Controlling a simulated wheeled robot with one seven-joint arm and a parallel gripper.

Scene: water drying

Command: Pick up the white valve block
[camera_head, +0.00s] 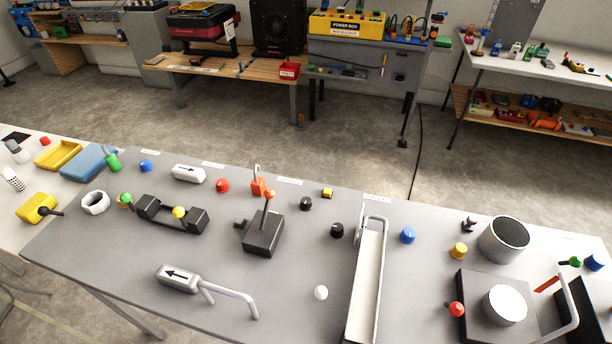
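Two white blocks with black arrows are on the grey table (120,250). One is a small rounded block (188,174) lying at the back left, with its arrow pointing right. The other white block (178,279) lies at the front left, with its arrow pointing left and a grey bent pipe or handle (232,295) at its right end. I cannot tell for sure which of the two is the valve block. Neither is covered by anything. My gripper does not show in this view.
Between the blocks stand a black bracket (160,219) and a dark lever box (263,237). A long white channel (368,280) is right of centre, with a grey cylinder (503,240) beyond. Several coloured knobs are scattered about. The table around the front block is mostly clear.

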